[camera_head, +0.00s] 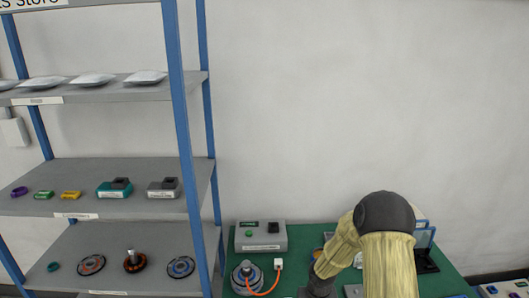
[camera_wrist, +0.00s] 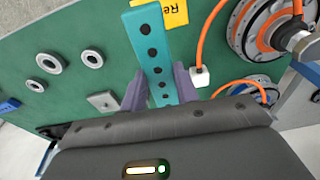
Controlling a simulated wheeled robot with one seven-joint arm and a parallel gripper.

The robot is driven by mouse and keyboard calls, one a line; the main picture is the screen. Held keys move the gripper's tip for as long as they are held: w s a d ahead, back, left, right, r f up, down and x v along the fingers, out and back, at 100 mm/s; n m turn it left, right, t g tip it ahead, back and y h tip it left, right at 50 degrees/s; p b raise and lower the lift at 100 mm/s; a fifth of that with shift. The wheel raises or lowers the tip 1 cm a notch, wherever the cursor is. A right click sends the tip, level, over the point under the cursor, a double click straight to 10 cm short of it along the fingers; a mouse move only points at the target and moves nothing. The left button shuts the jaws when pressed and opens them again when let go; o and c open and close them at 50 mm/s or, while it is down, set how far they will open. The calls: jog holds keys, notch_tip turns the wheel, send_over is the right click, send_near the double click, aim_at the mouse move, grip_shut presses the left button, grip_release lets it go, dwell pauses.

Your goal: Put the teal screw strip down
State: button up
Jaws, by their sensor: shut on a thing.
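The teal screw strip (camera_wrist: 151,38) is a long flat bar with a row of dark round spots, seen in the wrist view. My gripper (camera_wrist: 160,84) has its two purple-grey fingers closed on the strip from both sides, near its lower part. I cannot tell whether the strip touches the table. In the head view my arm hides the gripper and the strip.
A white connector (camera_wrist: 199,77) with an orange cable lies right of the strip. Wheel-like motor parts (camera_wrist: 270,28) stand farther right. Grey rings (camera_wrist: 92,58) and a grey plate (camera_wrist: 103,101) lie left. A grey box (camera_head: 260,236) stands on the table beside a shelf rack (camera_head: 184,120).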

jog(key=s+f, duration=0.3)
jog(key=f, duration=0.1)
jog(key=shift+s+a+f, duration=0.1)
jog(key=shift+s+f, duration=0.15)
jog(key=shift+s, duration=0.1)
jog(key=shift+s+f, duration=0.25)
jog(key=shift+f, duration=0.05)
dwell(0.4)
